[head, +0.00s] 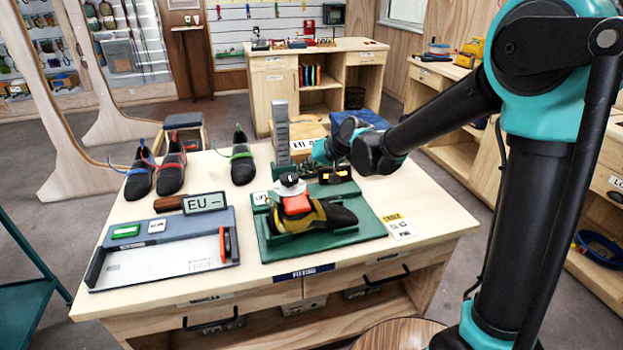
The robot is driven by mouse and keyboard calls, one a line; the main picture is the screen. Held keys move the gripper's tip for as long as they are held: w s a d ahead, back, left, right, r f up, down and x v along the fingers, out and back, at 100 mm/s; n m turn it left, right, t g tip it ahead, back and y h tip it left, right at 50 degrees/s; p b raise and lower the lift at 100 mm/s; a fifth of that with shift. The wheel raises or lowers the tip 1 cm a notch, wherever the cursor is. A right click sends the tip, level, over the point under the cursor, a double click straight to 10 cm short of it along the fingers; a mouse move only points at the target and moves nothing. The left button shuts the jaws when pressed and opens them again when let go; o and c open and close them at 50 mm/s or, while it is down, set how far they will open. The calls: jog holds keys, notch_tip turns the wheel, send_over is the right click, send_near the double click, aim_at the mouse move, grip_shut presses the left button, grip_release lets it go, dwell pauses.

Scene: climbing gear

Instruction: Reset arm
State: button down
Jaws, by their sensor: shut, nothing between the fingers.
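My arm reaches in from the right over the workbench (432,222). Its dark wrist joint is in front, and my gripper (320,156) is at the far end beyond it, small and partly hidden. It is shut and I see nothing held in it. It is above the back part of the bench, behind and to the right of a yellow and black climbing shoe (325,216). The shoe lies in a green fixture (372,228) with a red block (297,204) and a black-and-white knob (291,181) over it. The fingertips are too small to make out.
Several climbing shoes (242,158) stand at the back left of the bench. A grey upright post (282,130) rises near my gripper. Another desk (262,92) stands behind.

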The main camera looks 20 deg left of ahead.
jog(key=shift+d, duration=0.1)
jog(key=s+d+f+h, duration=0.1)
jog(key=d, duration=0.7)
jog(key=s+d+f+m+h, duration=0.1)
jog(key=s+d, duration=0.1)
jog(key=d, duration=0.7)
jog(key=s+d+f+m+t+h, duration=0.1)
jog(key=s+d+h, duration=0.1)
jog(key=d, duration=0.6)
jog(key=shift+d+f, duration=0.3)
jog(key=shift+f, duration=0.05)
jog(key=s+d+f+m+h, duration=0.1)
jog(key=s+d+f+h, duration=0.1)
jog(key=s+d, duration=0.5)
jog(key=s+d+f+m+h, duration=0.1)
jog(key=s+d+f+h, duration=0.1)
jog(key=s+d+f, duration=0.2)
jog(key=s+d, duration=0.3)
jog(key=d, duration=0.4)
jog(key=shift+f, duration=0.3)
